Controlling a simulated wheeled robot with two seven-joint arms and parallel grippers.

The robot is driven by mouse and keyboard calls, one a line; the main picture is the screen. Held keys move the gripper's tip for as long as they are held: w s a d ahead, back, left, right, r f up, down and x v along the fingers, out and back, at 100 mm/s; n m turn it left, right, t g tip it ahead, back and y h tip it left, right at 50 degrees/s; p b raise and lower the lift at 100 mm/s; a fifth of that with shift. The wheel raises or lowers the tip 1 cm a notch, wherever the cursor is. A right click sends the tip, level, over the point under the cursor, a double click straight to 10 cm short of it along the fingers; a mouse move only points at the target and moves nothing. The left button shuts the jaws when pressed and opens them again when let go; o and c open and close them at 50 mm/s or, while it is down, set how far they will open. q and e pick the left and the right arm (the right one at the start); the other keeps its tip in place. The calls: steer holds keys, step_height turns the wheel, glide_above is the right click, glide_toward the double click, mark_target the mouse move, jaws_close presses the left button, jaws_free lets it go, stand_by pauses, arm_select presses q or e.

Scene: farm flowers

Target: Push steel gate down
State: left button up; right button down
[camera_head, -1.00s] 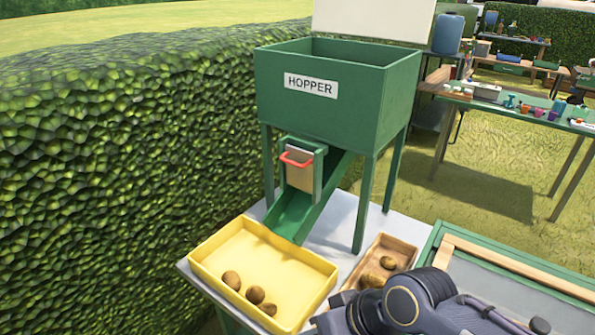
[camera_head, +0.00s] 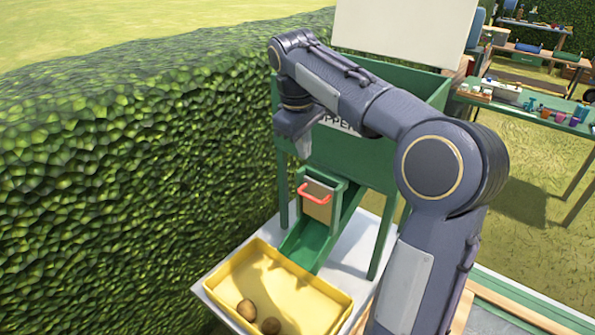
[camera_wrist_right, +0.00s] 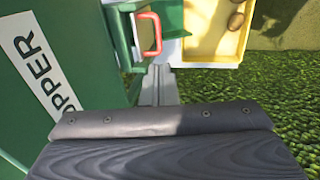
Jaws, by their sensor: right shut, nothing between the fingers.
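The steel gate (camera_head: 316,210) is a small flat plate in the green frame at the head of the chute, under the hopper (camera_head: 350,165). Its red handle (camera_head: 315,192) is a bent bar across the front; it also shows at the top of the right wrist view (camera_wrist_right: 152,35). My right gripper (camera_head: 303,150) reaches over from the right and hangs above the handle, in front of the hopper's label. In the right wrist view its fingers (camera_wrist_right: 158,78) are together and empty, apart from the handle. My left gripper is not in view.
A yellow tray (camera_head: 338,294) with potatoes (camera_head: 246,309) stands under the green chute (camera_head: 305,245). A hedge (camera_head: 130,190) runs along the left. My right arm hides part of the hopper and the table's right side. Another table (camera_head: 530,118) stands behind at right.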

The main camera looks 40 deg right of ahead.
steer(key=p, duration=0.1)
glide_toward(310, 196)
steer(key=f, duration=0.4)
steer(key=d+f, duration=0.1)
steer(key=f, duration=0.1)
steer(key=shift+w+f, duration=0.15)
steer(key=shift+f, duration=0.25)
